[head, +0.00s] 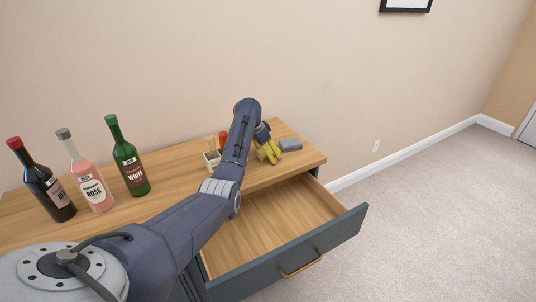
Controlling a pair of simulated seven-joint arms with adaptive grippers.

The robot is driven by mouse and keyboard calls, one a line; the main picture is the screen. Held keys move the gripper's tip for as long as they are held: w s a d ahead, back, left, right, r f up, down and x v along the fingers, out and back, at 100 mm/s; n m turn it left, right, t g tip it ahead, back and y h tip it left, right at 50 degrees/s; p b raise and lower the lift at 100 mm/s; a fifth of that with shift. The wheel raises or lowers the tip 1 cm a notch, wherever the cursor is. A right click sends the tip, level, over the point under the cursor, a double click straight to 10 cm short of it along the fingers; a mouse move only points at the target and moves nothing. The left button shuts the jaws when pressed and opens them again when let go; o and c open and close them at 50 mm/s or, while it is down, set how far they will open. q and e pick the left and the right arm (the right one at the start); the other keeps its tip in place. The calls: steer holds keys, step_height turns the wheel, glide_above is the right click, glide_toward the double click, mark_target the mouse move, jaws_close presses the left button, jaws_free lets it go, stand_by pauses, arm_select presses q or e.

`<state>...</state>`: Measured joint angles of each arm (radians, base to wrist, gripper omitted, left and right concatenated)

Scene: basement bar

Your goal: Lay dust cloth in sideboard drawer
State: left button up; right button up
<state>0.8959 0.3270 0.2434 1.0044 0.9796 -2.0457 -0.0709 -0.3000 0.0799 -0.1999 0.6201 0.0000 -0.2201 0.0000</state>
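A yellow cloth-like thing (268,153), probably the dust cloth, is on the sideboard top (312,159) near its right end. My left gripper (264,138) is right at it, pointing down, partly hidden by my arm. The fingers are too small and covered to show whether they are open or shut on it. The sideboard drawer (258,237) is pulled out, with a bare wooden inside and a dark blue-grey front with a brass handle (301,263). My arm crosses above its left part. My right gripper is out of view.
Red wine (45,184), rose (90,178) and white wine (129,164) bottles stand upright on the left of the top. A small pale holder (211,160) stands left of my forearm. A grey-blue block (291,147) lies right of the yellow thing. Carpet is clear at right.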

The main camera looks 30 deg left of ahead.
arm_select(q)
steer(key=shift+f, duration=0.1)
steer(key=c, duration=1.4)
steer(key=shift+o, duration=0.2)
steer(key=shift+f, duration=0.1)
